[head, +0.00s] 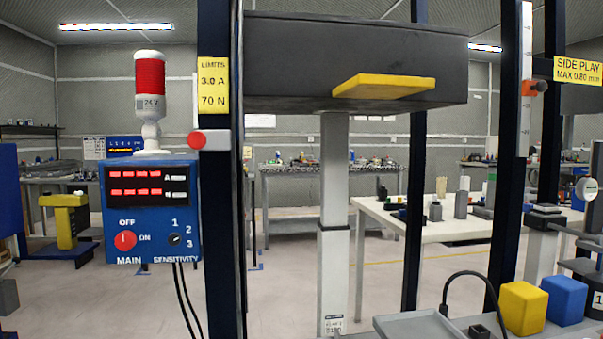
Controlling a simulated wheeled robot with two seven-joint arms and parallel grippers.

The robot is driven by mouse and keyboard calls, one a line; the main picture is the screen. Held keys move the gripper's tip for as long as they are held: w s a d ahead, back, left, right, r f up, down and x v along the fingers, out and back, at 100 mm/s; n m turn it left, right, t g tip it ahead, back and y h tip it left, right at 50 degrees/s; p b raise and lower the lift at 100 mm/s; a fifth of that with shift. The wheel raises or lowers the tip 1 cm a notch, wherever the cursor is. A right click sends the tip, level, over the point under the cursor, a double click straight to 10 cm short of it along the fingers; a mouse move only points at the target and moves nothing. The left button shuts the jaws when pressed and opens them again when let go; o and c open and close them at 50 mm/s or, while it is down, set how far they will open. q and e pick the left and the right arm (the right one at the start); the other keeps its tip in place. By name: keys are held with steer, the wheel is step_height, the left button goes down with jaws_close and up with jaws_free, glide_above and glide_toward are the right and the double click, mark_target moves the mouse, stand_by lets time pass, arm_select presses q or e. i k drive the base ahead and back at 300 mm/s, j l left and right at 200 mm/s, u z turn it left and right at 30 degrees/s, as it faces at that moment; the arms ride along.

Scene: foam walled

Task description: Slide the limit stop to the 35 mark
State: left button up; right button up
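The limit stop, an orange block (529,89) with a dark round knob (541,86) on its right, sits on a white vertical scale (525,50) at the upper right. The scale runs along a dark blue post, and the block is around its middle. The scale's marks are too small to read, so I cannot tell which mark the stop is at. Neither of my grippers shows in the head view.
A blue control box (150,215) with a red lamp (150,76) stands at left. A dark box (350,60) with a yellow plate (384,86) is at upper middle. Yellow (522,307) and blue (564,299) blocks and a grey tray (420,327) are at lower right.

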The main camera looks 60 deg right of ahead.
mark_target(530, 89)
steer(key=k+j, duration=0.8)
steer(key=k, duration=0.2)
steer(key=k+j+z, duration=0.1)
steer(key=z, duration=0.35)
steer(key=k+z, duration=0.2)
steer(key=z, duration=0.2)
steer(key=k+z, duration=0.2)
steer(key=z, duration=0.25)
steer(key=k+z, duration=0.15)
steer(key=z, duration=0.7)
